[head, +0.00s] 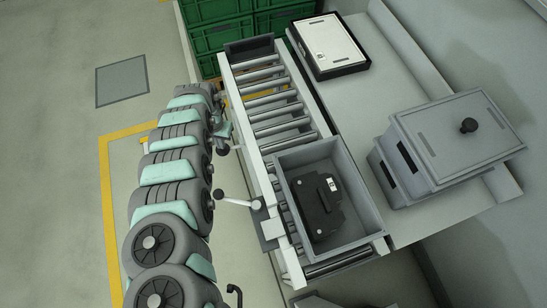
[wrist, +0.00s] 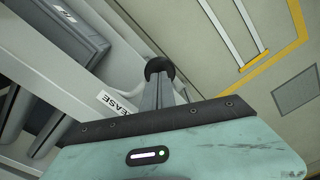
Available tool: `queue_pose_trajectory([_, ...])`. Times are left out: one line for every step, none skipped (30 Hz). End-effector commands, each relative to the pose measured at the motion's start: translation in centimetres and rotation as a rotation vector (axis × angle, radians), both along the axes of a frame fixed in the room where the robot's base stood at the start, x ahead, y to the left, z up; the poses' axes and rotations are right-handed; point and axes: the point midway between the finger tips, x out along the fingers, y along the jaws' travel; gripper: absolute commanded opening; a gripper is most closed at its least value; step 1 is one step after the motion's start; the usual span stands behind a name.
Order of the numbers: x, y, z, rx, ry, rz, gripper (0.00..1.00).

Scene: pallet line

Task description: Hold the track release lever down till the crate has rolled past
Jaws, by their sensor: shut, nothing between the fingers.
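The release lever (head: 238,202) is a white rod with a dark ball knob, sticking out from the track's left side in the head view. I cannot tell whether the lever is pressed. The grey crate (head: 371,203) sits at the lower end of the roller track (head: 311,95), beside the lever, with a black case inside.
Bare rollers (head: 275,108) run up the track to a dark end plate (head: 249,45). Green crates (head: 221,38) are stacked beyond. A white-lidded box (head: 328,46) and a lidded grey bin (head: 455,138) stand on the right. Open floor with yellow lines (head: 104,190) lies left.

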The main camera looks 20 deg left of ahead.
Motion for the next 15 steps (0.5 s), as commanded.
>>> queue_pose_trajectory([0.0, 0.0, -0.3, 0.0, 0.0, 0.0, 0.0])
queue_pose_trajectory([0.0, 0.0, -0.5, 0.0, 0.0, -0.001, 0.0])
queue_pose_trajectory([0.0, 0.0, -0.7, 0.0, 0.0, -0.001, 0.0])
queue_pose_trajectory([0.0, -0.1, -0.9, 0.0, 0.0, -0.001, 0.0])
queue_pose_trajectory([0.0, -0.1, -1.0, 0.0, 0.0, -0.001, 0.0])
queue_pose_trajectory([0.0, -0.1, -1.2, 0.0, -0.001, -0.001, 0.0])
queue_pose_trajectory([0.0, 0.0, -1.4, 0.0, -0.001, 0.0, 0.0])
queue_pose_trajectory([0.0, 0.0, -1.5, 0.0, -0.001, 0.0, 0.0])
queue_pose_trajectory([0.0, 0.0, -1.7, 0.0, -0.001, 0.0, 0.0])
queue_pose_trajectory([0.0, 0.0, -1.9, 0.0, -0.001, 0.0, 0.0])
queue_pose_trajectory([0.0, 0.0, -2.0, 0.0, -0.001, 0.0, 0.0])
queue_pose_trajectory([0.0, 0.0, -1.9, 0.0, -0.001, 0.001, 0.0])
queue_pose_trajectory([0.0, 0.0, -1.9, 0.0, -0.001, 0.0, 0.0])
queue_pose_trajectory([0.0, 0.0, -1.9, 0.0, -0.001, 0.0, 0.0])
queue_pose_trajectory([0.0, 0.0, -1.9, 0.0, -0.001, 0.0, 0.0])
